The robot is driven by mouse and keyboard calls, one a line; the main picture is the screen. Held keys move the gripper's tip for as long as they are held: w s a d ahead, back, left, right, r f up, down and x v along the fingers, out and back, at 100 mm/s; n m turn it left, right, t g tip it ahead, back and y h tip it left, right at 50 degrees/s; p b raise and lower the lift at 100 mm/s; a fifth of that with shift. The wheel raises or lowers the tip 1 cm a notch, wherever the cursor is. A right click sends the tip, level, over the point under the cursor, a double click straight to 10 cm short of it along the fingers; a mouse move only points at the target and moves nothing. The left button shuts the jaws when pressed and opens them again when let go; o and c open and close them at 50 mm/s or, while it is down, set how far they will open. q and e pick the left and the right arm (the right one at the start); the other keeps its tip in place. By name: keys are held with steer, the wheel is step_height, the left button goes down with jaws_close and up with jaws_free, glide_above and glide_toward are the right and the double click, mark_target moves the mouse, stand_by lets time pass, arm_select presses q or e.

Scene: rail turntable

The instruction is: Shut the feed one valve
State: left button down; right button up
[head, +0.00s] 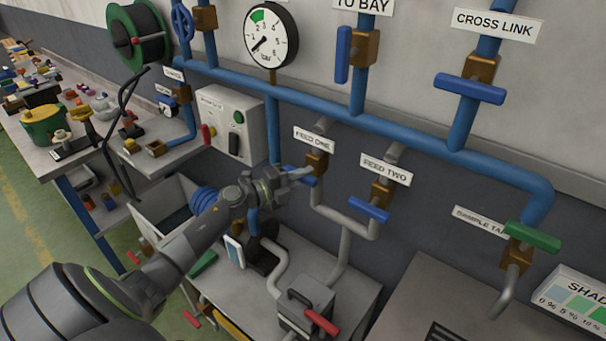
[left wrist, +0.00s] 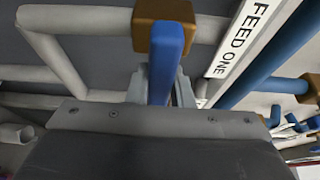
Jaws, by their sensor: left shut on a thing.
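The feed one valve is a brass body (head: 317,163) with a blue lever (head: 291,168), on a grey pipe under the FEED ONE label (head: 314,140). My left gripper (head: 303,174) is at this lever, and its fingers hide part of it. In the left wrist view the blue lever (left wrist: 166,62) runs from the brass body (left wrist: 163,18) down between the fingers, and the gripper (left wrist: 160,90) is shut on it. The FEED ONE label (left wrist: 238,42) is to the right there. My right gripper is not in view.
The feed two valve has a blue lever (head: 369,210) close on the right. A pressure gauge (head: 271,36) hangs above. Below, a bench (head: 345,300) carries a grey box with a red handle (head: 321,321).

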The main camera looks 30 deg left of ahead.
arm_select(q)
steer(key=shift+f, duration=0.1)
stand_by(0.3)
steer(key=c, duration=1.3)
jaws_free()
steer(key=shift+b+v, duration=2.15)
steer(key=shift+v, duration=6.6)
